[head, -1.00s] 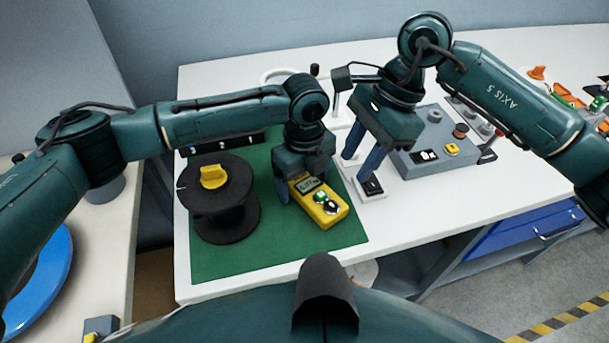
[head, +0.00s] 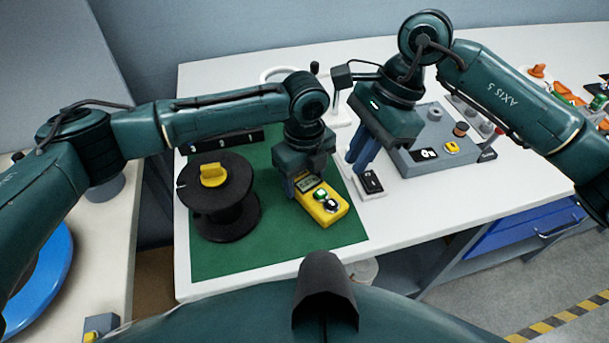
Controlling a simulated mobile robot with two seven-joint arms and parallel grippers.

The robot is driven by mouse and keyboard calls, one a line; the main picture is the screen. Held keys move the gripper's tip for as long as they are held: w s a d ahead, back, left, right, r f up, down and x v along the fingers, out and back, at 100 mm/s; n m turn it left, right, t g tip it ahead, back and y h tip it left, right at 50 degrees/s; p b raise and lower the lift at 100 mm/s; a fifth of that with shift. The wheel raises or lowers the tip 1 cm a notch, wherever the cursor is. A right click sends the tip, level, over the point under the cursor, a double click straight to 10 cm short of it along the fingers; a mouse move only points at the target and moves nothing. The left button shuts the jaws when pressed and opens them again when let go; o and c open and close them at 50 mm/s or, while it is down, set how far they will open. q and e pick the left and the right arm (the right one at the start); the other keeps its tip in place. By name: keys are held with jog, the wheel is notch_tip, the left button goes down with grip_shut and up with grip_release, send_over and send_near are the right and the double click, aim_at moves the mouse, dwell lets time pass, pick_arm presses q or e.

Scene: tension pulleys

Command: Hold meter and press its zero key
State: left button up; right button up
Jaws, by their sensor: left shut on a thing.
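The yellow meter (head: 331,215) lies on the green mat (head: 230,262), with a small display and a green and a dark key on its face. My left gripper (head: 307,186) is over its far end, shut on the meter body; the gripper body hides part of that end. The right gripper (head: 361,160) has its blue fingers together, with nothing seen between them. It is above and behind a small black switch block (head: 371,183), to the right of the meter and apart from it.
A black spool (head: 222,215) with a yellow piece on top stands left of the meter. A grey panel (head: 415,168) with knobs sits to the right. Orange and green parts (head: 538,71) lie at the far right. The mat's front area is clear.

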grip_shut()
dwell(0.9)
dwell(0.4)
jog(key=a+t+y, duration=0.1)
jog(key=t, duration=0.1)
jog(key=s+r+m+t+y, duration=0.1)
jog(key=t, duration=0.1)
jog(key=s+a+m+t+y, duration=0.1)
jog(key=t+y, duration=0.1)
jog(key=shift+s+a+r+t, duration=0.15)
jog(key=shift+a+r+t, duration=0.15)
jog(key=shift+r, duration=0.1)
send_over(337, 209)
jog(key=shift+f, duration=4.45)
